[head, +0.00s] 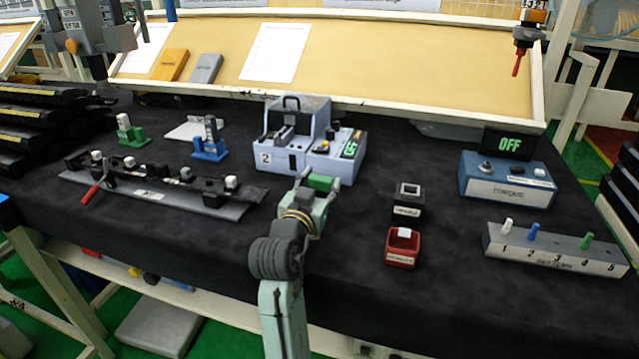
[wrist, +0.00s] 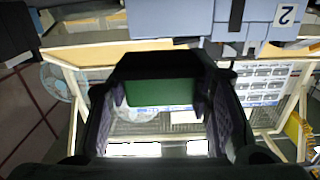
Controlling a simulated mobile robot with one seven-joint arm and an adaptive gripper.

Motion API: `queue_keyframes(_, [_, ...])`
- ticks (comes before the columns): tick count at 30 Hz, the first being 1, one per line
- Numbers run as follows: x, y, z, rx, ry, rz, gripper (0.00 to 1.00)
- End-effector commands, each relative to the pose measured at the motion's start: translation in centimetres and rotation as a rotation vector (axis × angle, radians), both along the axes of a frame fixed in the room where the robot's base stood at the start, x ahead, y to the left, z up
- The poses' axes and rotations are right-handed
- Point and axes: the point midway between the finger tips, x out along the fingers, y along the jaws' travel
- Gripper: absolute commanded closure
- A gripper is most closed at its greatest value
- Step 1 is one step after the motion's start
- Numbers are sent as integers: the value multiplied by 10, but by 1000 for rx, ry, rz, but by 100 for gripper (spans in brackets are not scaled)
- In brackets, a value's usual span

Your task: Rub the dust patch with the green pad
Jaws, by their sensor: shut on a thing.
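My gripper (head: 318,187) is shut on the green pad (head: 322,183), just in front of the grey-blue machine marked 2 (head: 278,163). In the wrist view the pad (wrist: 160,92) is a green rectangle between the two dark fingers of my gripper (wrist: 160,105). The machine also shows upside down at the top of the wrist view (wrist: 205,18). I cannot make out a dust patch for certain in either view. The pad looks held above the black table cloth, though its exact height is unclear.
A grey rail with black clamps (head: 160,190) lies left. Green (head: 132,135) and blue (head: 209,150) holders stand behind it. To the right are a red box (head: 402,248), a black box (head: 408,200), the torque unit (head: 508,185) and a numbered peg block (head: 555,250). Cloth between them is bare.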

Motion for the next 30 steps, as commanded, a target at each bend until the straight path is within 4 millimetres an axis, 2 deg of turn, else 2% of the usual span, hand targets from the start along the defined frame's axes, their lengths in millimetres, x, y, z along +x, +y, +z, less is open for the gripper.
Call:
queue_keyframes(1, [3,-3,-6,0,24,-5,100])
queue_keyframes(12, [3,0,35,-1,11,-1,100])
queue_keyframes(18, [2,0,51,-1,10,0,100])
queue_keyframes(30, [2,1,55,-2,10,1,100])
